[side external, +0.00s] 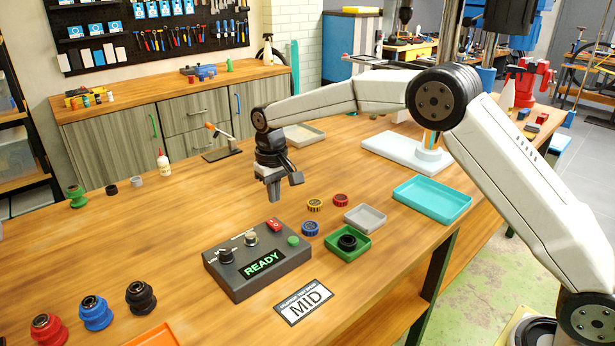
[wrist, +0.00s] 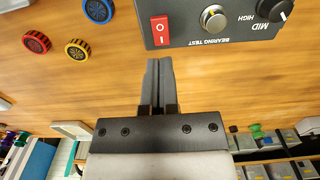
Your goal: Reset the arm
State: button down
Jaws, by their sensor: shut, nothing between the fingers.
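My gripper (side external: 272,188) hangs over the wooden table, above and behind the grey bearing test box, pointing down. In the wrist view its two fingers (wrist: 159,75) lie together with nothing between them. The test box (side external: 257,260) has a green READY display, knobs, a red switch (side external: 274,225) and a green button. Its top also shows in the wrist view (wrist: 190,35), just beyond the fingertips in the picture and apart from them.
Blue (side external: 310,229), yellow (side external: 315,205) and red (side external: 341,200) caps lie right of the box. A green tray (side external: 364,252) holds a black ring. Nearby are a MID card (side external: 303,302), grey tray (side external: 365,218) and teal tray (side external: 432,200). The table left of my gripper is mostly clear.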

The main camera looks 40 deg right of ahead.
dwell(0.3)
jog(key=s+d+f+t, duration=0.1)
jog(key=s+d, duration=0.1)
jog(key=s, duration=0.7)
jog(key=s+d+f, duration=0.1)
jog(key=s+d, duration=0.2)
jog(key=s, duration=0.7)
jog(key=s+d+f+t, duration=0.1)
jog(key=s+d, duration=0.1)
jog(key=s, duration=0.8)
jog(key=shift+d+f+t, duration=0.25)
jog(key=shift+f+t, duration=0.05)
jog(key=shift+f, duration=0.05)
jog(key=w+a+r+g, duration=0.1)
jog(key=w+a+r, duration=0.1)
jog(key=w, duration=0.7)
jog(key=w+a+r, duration=0.3)
jog(key=w+r, duration=0.2)
jog(key=w, duration=0.5)
jog(key=w+a+r+g, duration=0.1)
jog(key=w+r, duration=0.3)
jog(key=w, duration=0.6)
jog(key=shift+a+g, duration=0.3)
jog(key=shift+a, duration=0.45)
